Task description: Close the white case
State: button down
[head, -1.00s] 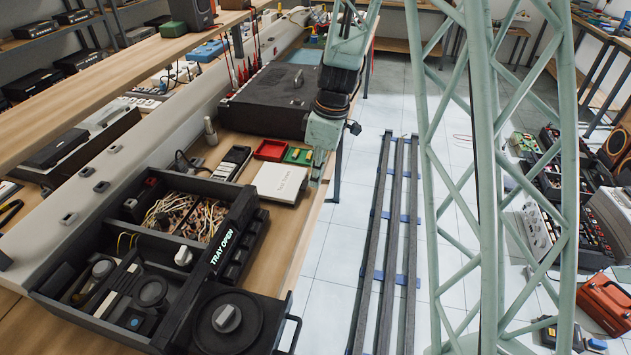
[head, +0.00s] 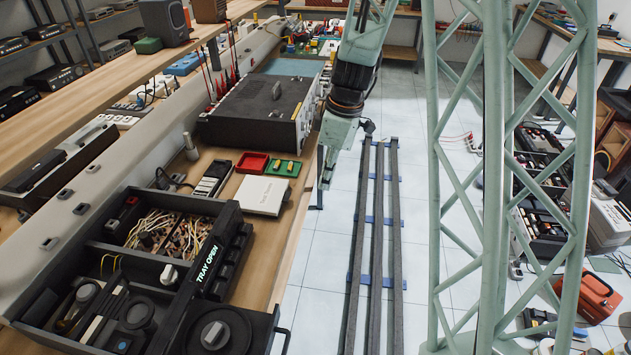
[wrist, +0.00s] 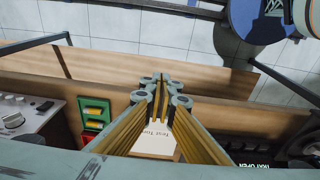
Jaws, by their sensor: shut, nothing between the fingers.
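The white case (head: 262,194), a flat box with lettering on top, lies on the wooden bench near its right edge in the head view. Its top looks flat; whether the lid is fully down I cannot tell. My gripper (head: 325,179) hangs to the right of the case, apart from it, by the bench edge. In the wrist view my gripper (wrist: 162,85) has its fingertips together with nothing between them. Part of the white case (wrist: 155,143) shows between the finger links there; the rest is hidden behind them.
A red tray (head: 252,162) and a green tray (head: 283,168) sit just behind the case. A large dark instrument (head: 262,115) stands farther back. An open black drawer unit (head: 120,270) is in front, left. Dark rails (head: 376,230) lie on the floor to the right.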

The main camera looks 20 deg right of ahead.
jog(key=shift+s+d+r, duration=0.2)
jog(key=shift+s+d, duration=0.2)
jog(key=shift+d, duration=0.1)
dwell(0.4)
jog(key=s+a+r+m+t, duration=0.1)
jog(key=s+a+r+m, duration=0.25)
jog(key=s+r, duration=0.5)
jog(key=s+a+r+m, duration=0.2)
jog(key=s+a+r, duration=0.3)
jog(key=r, duration=0.7)
jog(key=s+a+r+m+t, duration=0.1)
jog(key=s+r, duration=0.3)
jog(key=s, duration=0.7)
jog(key=s+a+r+m+t+h, duration=0.1)
jog(key=s+r+m, duration=0.3)
jog(key=s, duration=0.6)
jog(key=shift+s+a+m, duration=0.35)
jog(key=shift+a, duration=0.15)
